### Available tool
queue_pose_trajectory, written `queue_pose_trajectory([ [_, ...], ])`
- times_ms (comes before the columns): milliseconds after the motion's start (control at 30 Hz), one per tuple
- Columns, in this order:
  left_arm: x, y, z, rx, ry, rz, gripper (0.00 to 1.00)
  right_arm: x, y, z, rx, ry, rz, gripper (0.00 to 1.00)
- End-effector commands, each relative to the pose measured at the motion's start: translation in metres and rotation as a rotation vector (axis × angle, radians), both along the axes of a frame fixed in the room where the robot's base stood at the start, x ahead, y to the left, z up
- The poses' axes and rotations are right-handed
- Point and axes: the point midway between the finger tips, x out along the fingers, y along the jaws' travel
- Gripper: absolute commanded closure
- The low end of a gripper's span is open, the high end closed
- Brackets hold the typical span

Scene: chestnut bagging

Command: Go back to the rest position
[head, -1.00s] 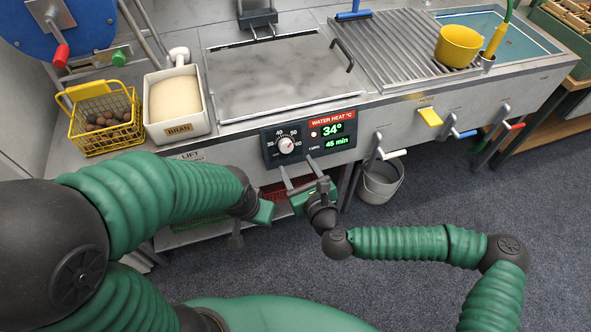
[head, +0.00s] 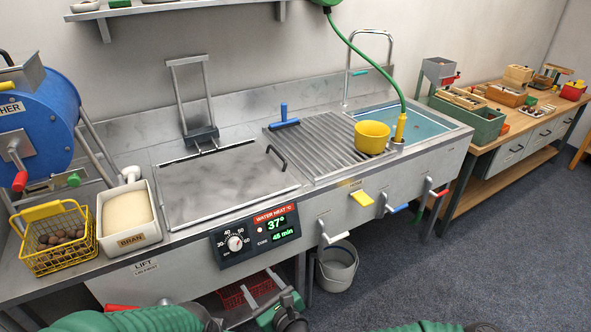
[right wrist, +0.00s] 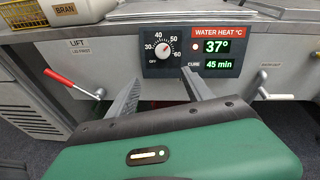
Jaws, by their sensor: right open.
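My right gripper (head: 262,288) is at the bottom of the head view, low in front of the water heat panel (head: 255,237). In the right wrist view its two fingers (right wrist: 161,76) stand apart with nothing between them, pointing toward the panel (right wrist: 190,52). The fingers look apart from the dial (right wrist: 163,51). The display (right wrist: 218,46) reads 37° and 45 min. My left arm (head: 130,319) shows only at the lower left edge. Its gripper is outside the picture.
A yellow basket of chestnuts (head: 28,254) and a bran bin (head: 153,225) stand on the counter's left. The tank lid (head: 225,182) is down. A yellow pot (head: 372,132) sits on the ribbed drainboard. Levers stick out from the counter front. A bucket (head: 337,272) stands on the floor.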

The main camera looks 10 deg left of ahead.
Motion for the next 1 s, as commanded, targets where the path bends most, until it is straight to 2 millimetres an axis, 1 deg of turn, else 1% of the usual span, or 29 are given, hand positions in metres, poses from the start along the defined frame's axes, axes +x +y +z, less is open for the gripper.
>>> queue_pose_trajectory([
  [33,0.0,0.0,0.006,0.0,0.0,0.0,1.0,-0.01,0.006,0.002,-0.057,-0.032,0.056,0.41],
  [67,0.0,0.0,0.009,0.0,0.0,0.0,1.0,-0.019,0.01,0.0,-0.115,-0.061,0.108,0.41],
  [133,0.0,0.0,0.02,0.0,0.0,0.0,1.0,-0.048,0.015,-0.01,-0.305,-0.157,0.28,0.41],
  [167,0.0,0.0,0.025,0.0,0.0,0.0,1.0,-0.061,0.012,-0.017,-0.407,-0.205,0.366,0.41],
  [200,0.0,0.0,0.032,0.0,0.0,0.0,1.0,-0.079,0.004,-0.028,-0.55,-0.268,0.492,0.41],
  [267,0.0,0.0,0.042,0.0,0.0,0.0,1.0,-0.099,-0.022,-0.043,-0.766,-0.356,0.673,0.41],
  [300,0.0,0.0,0.048,0.0,0.0,0.0,1.0,-0.109,-0.045,-0.05,-0.902,-0.405,0.789,0.41],
  [367,0.0,0.0,0.057,0.0,0.0,0.0,1.0,-0.117,-0.086,-0.053,-1.095,-0.463,0.949,0.41],
  [400,0.0,0.0,0.063,0.0,0.0,0.0,1.0,-0.12,-0.117,-0.05,-1.214,-0.491,1.051,0.41],
  [467,0.0,0.0,0.072,0.0,0.0,0.0,1.0,-0.122,-0.165,-0.036,-1.378,-0.517,1.19,0.41],
  [500,0.0,0.0,0.078,0.0,0.0,0.0,1.0,-0.124,-0.196,-0.022,-1.472,-0.523,1.276,0.41],
  [567,0.0,0.0,0.088,0.0,0.0,0.0,1.0,-0.128,-0.241,0.006,-1.594,-0.522,1.388,0.41],
  [600,0.0,0.0,0.093,0.0,0.0,0.0,1.0,-0.133,-0.268,0.026,-1.655,-0.516,1.456,0.41],
  [700,0.0,0.0,0.104,0.0,0.0,0.0,1.0,-0.15,-0.317,0.072,-1.746,-0.503,1.581,0.41],
  [800,0.0,0.0,0.109,0.0,0.0,0.0,1.0,-0.167,-0.342,0.101,-1.773,-0.507,1.65,0.41],
  [833,0.0,0.0,0.11,0.0,0.0,0.0,1.0,-0.17,-0.346,0.106,-1.775,-0.509,1.662,0.41],
  [900,0.0,0.0,0.11,0.0,0.0,0.0,1.0,-0.175,-0.351,0.111,-1.775,-0.512,1.681,0.41],
  [1000,0.0,0.0,0.109,0.0,0.0,0.0,1.0,-0.177,-0.353,0.111,-1.772,-0.513,1.69,0.41],
])
